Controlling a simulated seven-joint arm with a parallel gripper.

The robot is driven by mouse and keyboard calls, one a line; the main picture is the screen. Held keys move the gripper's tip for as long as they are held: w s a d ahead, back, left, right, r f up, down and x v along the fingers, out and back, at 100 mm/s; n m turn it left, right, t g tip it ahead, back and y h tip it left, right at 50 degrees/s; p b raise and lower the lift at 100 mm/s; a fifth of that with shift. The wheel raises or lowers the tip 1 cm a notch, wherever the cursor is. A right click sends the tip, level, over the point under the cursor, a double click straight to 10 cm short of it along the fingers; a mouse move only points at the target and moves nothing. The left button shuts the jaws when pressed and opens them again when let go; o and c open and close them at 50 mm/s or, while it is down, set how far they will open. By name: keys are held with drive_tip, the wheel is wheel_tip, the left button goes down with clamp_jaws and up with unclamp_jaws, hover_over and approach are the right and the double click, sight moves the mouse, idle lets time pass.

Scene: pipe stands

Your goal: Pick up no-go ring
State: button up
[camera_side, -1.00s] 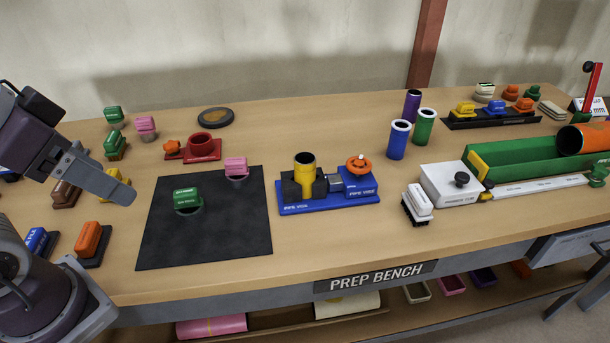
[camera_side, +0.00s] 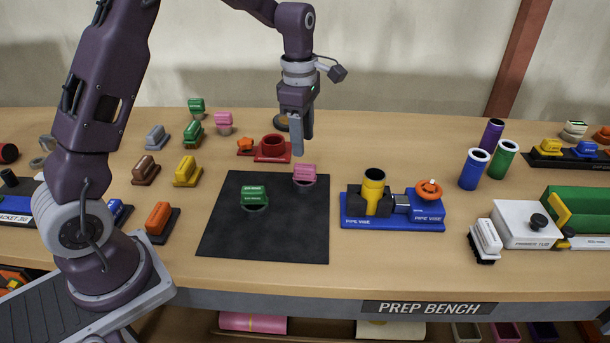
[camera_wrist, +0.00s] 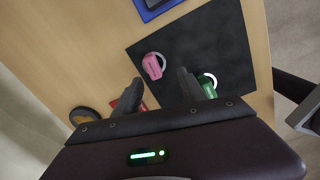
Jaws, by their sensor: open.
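A pink-handled ring gauge (camera_side: 304,173) stands at the back right of the black mat (camera_side: 290,238). A green-handled ring gauge (camera_side: 254,195) stands nearer the mat's middle. Their lettering is too small to read surely; the pink one seems to be the no-go ring. My gripper (camera_side: 302,150) points down, empty and open, just above and behind the pink handle. In the wrist view my gripper (camera_wrist: 164,82) has its fingers apart; the pink gauge (camera_wrist: 153,66) shows just beyond them, and the green gauge (camera_wrist: 208,84) is partly hidden by the right finger.
A red stand (camera_side: 272,150) is close behind and left of my gripper. A blue pipe vise (camera_side: 390,220) holding a yellow pipe stands right of the mat. Coloured handled pieces stand to the left, and upright pipes (camera_side: 474,169) to the right. The mat's front half is clear.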

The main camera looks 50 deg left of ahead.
sight(305, 165)
drive_tip(key=f, duration=0.1)
drive_tip(key=w+f+n, duration=0.1)
drive_tip(key=a+f+n, duration=0.1)
drive_tip(key=shift+w+f, duration=0.25)
drive_tip(key=shift+f, duration=0.15)
wheel_tip(305, 165, down, 7)
drive_tip(key=shift+w+a+r, duration=0.1)
drive_tip(key=shift+r, duration=0.1)
clamp_jaws()
